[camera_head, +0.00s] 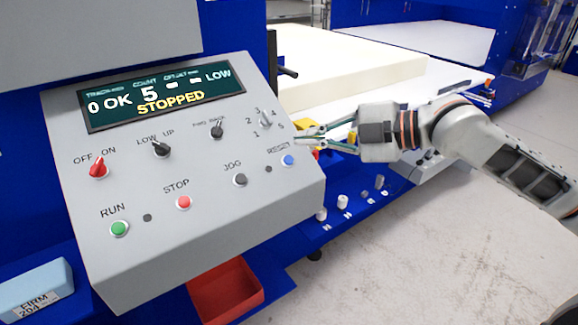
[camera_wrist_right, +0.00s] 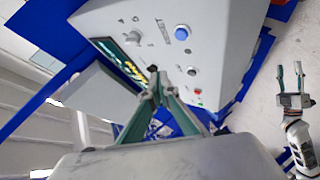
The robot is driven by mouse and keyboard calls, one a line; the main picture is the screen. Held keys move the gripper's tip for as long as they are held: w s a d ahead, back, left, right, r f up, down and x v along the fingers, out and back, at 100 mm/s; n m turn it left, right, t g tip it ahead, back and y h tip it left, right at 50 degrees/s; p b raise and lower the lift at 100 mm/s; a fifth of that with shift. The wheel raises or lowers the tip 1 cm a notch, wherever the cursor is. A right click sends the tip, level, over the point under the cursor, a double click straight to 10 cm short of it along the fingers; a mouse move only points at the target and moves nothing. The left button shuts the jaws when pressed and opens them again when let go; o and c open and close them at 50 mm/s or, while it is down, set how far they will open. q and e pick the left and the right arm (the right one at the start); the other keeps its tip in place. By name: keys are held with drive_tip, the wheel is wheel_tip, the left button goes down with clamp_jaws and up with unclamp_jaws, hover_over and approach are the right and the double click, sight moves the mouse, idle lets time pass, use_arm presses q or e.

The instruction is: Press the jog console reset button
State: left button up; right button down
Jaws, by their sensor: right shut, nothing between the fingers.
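The jog console (camera_head: 225,250) is a grey slanted panel. Its blue reset button (camera_head: 288,160), with a label above it, sits near the right edge, right of the dark JOG button (camera_head: 240,180). The blue button also shows in the right wrist view (camera_wrist_right: 182,32). My right gripper (camera_head: 299,135) is shut and empty, its tips just above the blue button in the head picture and apart from it in the wrist view. My left gripper (camera_wrist_right: 289,73) shows only in the right wrist view, fingers apart and empty, away from the console.
The console display (camera_head: 160,98) reads STOPPED. Red STOP (camera_head: 184,202) and green RUN (camera_head: 119,229) buttons and several knobs share the panel. A pale foam block (camera_head: 350,65) lies behind. A red bin (camera_head: 228,290) is below, and a light blue block (camera_head: 35,290) is at left.

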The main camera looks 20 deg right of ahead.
sight(289, 160)
drive_tip(key=f+b, duration=0.1)
drive_tip(key=w+f+b, duration=0.1)
drive_tip(key=f, duration=0.1)
drive_tip(key=shift+w+a+f+b, duration=0.3)
drive_tip(key=shift+w+a+b, duration=0.05)
drive_tip(key=shift+w+b, duration=0.05)
use_arm(q)
drive_tip(key=shift+s+a+f, duration=0.1)
drive_tip(key=shift+f, duration=2.05)
use_arm(e)
drive_tip(key=shift+w+a+f, duration=0.2)
drive_tip(key=shift+w+f, duration=0.45)
drive_tip(key=shift+f, duration=0.15)
use_arm(q)
drive_tip(key=shift+r, duration=0.1)
use_arm(e)
drive_tip(key=shift+f, duration=0.1)
drive_tip(key=shift+w+a+f, duration=0.1)
drive_tip(key=shift+w+f, duration=0.1)
use_arm(q)
drive_tip(key=shift+r, duration=0.1)
